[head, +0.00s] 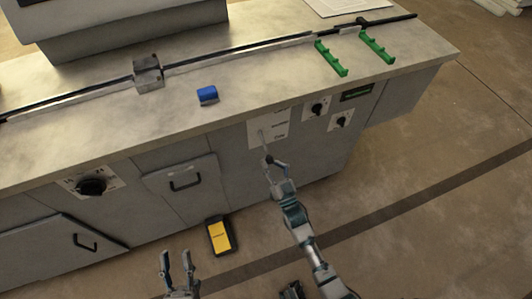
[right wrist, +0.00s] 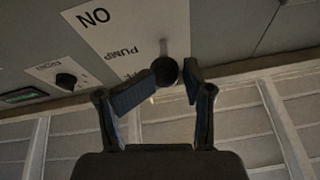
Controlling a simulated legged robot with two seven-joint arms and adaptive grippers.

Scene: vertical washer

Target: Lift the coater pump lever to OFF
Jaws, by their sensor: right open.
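The coater pump lever is a thin rod with a round black knob (right wrist: 165,71), on a white label panel (head: 281,121) on the machine's front. The rod (head: 262,138) hangs down over the panel in the head view. My right gripper (head: 276,163) is at the lever's lower end. In the right wrist view its two fingers (right wrist: 164,88) are apart, with the knob between their tips; I cannot tell whether they touch it. "ON" and "PUMP" read upside down there, and the other word is partly hidden. My left gripper (head: 176,264) is open and empty, low in the head view.
Two small black knobs (head: 316,106) on white plates sit right of the lever panel. A larger black dial (head: 92,186) is at left. A blue block (head: 207,95) and green brackets (head: 330,58) are on the top. A yellow-black box (head: 220,236) stands on the floor.

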